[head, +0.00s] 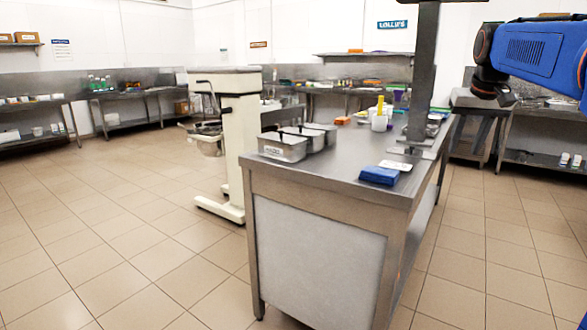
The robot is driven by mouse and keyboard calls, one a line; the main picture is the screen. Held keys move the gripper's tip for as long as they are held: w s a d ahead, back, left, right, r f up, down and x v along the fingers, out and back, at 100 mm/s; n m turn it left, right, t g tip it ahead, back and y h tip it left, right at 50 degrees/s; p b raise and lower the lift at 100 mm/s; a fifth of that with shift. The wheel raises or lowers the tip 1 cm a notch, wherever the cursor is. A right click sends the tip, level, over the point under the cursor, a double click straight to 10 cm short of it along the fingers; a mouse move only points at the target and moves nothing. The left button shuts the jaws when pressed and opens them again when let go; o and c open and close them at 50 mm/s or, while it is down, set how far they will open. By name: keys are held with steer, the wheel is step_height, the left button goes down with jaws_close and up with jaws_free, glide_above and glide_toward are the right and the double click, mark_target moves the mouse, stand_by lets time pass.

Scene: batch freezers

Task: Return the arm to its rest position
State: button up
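Part of my blue arm (540,57) reaches in from the right edge at the top of the head view. It ends at a dark joint with an orange ring, above the floor to the right of the steel table. My gripper and its fingers do not show in this view, so I cannot see whether they hold anything.
A steel table (330,182) with a dark upright post (423,75) stands centre. It carries metal containers (284,146) and a blue block (379,175). A cream machine (233,130) stands left of it. Steel benches line the walls. Tiled floor (110,220) is clear at left.

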steer(key=s+a+f+n, duration=0.1)
steer(key=s+a+f, duration=0.5)
steer(key=s, duration=0.3)
steer(key=s+a+f+n, duration=0.1)
steer(key=s+a+f, duration=0.45)
steer(key=s, duration=0.35)
steer(key=s+a+f+n+y, duration=0.1)
steer(key=s+a+f, duration=0.3)
steer(key=s+f, duration=1.1)
step_height(320, 180, down, 2)
steer(key=shift+a+f+t, duration=0.1)
steer(key=shift+a+t, duration=0.1)
steer(key=shift+t, duration=0.1)
steer(key=shift+s, duration=0.1)
steer(key=shift+c, duration=0.4)
steer(key=shift+c, duration=0.2)
